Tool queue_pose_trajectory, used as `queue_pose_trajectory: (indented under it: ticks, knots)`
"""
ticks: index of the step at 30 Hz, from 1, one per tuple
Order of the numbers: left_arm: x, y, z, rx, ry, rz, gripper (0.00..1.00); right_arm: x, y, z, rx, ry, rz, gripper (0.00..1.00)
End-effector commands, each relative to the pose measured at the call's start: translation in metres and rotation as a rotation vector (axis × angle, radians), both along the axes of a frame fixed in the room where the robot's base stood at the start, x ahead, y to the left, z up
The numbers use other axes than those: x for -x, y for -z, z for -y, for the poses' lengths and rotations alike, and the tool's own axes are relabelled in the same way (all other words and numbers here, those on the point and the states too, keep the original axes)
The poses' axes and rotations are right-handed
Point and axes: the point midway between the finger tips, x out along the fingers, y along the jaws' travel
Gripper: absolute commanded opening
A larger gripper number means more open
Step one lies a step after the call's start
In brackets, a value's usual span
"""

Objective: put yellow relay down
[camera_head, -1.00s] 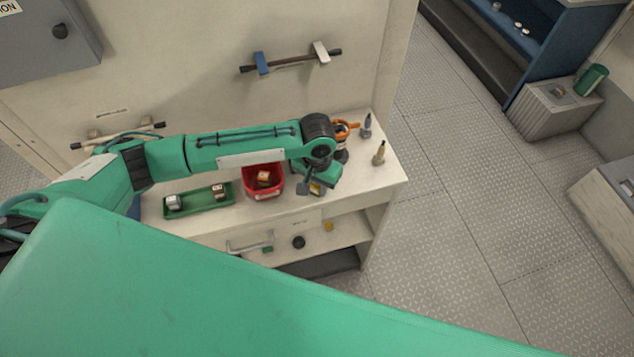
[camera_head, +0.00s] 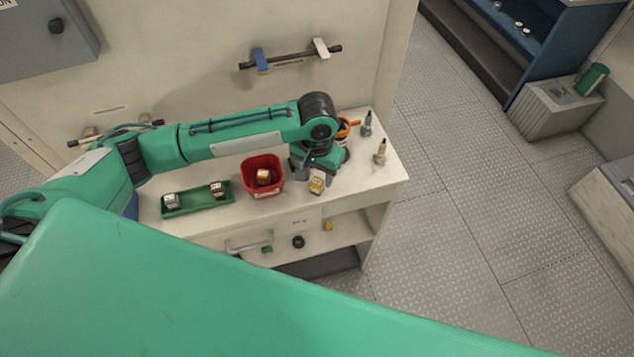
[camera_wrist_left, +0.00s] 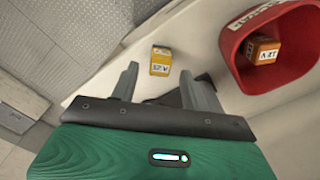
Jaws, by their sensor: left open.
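The yellow relay (camera_head: 317,184) stands on the bench top (camera_head: 352,190) near its front edge, right of the red bin (camera_head: 263,187). It also shows in the left wrist view (camera_wrist_left: 161,61), just beyond and between the fingertips, apart from them. My left gripper (camera_head: 310,164) is open and empty, a little behind the relay. In the left wrist view its two fingers (camera_wrist_left: 160,84) are spread. My right gripper is not in view.
An orange and white relay (camera_head: 264,176) lies in the red bin. A green tray (camera_head: 193,204) with two relays is at the left. Small bottles (camera_head: 380,152) and an orange-rimmed item (camera_head: 346,127) stand at the right. A shelf (camera_head: 330,240) is below.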

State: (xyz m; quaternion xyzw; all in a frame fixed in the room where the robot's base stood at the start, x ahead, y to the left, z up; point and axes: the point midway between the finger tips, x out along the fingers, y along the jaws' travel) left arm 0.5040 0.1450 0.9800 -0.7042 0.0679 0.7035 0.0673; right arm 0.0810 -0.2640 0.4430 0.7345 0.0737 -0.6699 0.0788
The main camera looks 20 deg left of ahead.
Motion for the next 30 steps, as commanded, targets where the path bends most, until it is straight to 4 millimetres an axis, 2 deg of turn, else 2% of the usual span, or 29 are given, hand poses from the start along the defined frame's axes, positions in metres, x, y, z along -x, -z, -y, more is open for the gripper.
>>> queue_pose_trajectory:
  ticks: [6, 12, 17, 30]
  knots:
    - [-0.001, -0.044, 0.0, 0.001, 0.001, 0.002, 0.47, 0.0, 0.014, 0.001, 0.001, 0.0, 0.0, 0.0]
    - [0.0, -0.069, 0.0, 0.0, 0.0, 0.001, 0.47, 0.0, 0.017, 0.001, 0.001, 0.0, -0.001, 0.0]
    - [0.0, -0.075, 0.0, -0.001, 0.0, -0.001, 0.47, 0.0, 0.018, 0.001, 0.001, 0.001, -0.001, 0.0]
    - [0.0, -0.075, 0.0, 0.0, 0.0, -0.001, 0.47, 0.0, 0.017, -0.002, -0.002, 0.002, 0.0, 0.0]
